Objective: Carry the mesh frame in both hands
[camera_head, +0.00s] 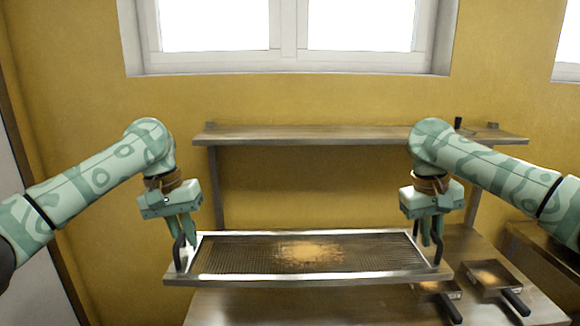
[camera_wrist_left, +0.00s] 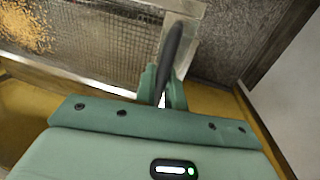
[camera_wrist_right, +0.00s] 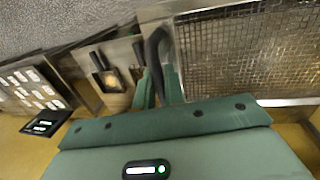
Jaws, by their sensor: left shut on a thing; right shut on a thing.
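The mesh frame (camera_head: 222,258) is a long metal rectangle with a wire mesh and a dark handle at each end. A patch of golden crumbs (camera_head: 308,253) lies on the middle of its mesh. It looks about level, in front of and above the metal table. My left gripper (camera_head: 184,238) is shut on the left handle (camera_wrist_left: 173,50), and my right gripper (camera_head: 432,240) is shut on the right handle (camera_wrist_right: 155,62). The mesh also shows beside the handles in the left wrist view (camera_wrist_left: 120,45) and the right wrist view (camera_wrist_right: 240,60).
The metal table (camera_head: 330,308) lies below the frame. Two dark-handled pans, one at the far right (camera_head: 492,280), hold golden crumbs. A raised shelf (camera_head: 310,136) runs along the yellow wall behind. Another surface (camera_head: 545,255) stands at the right edge.

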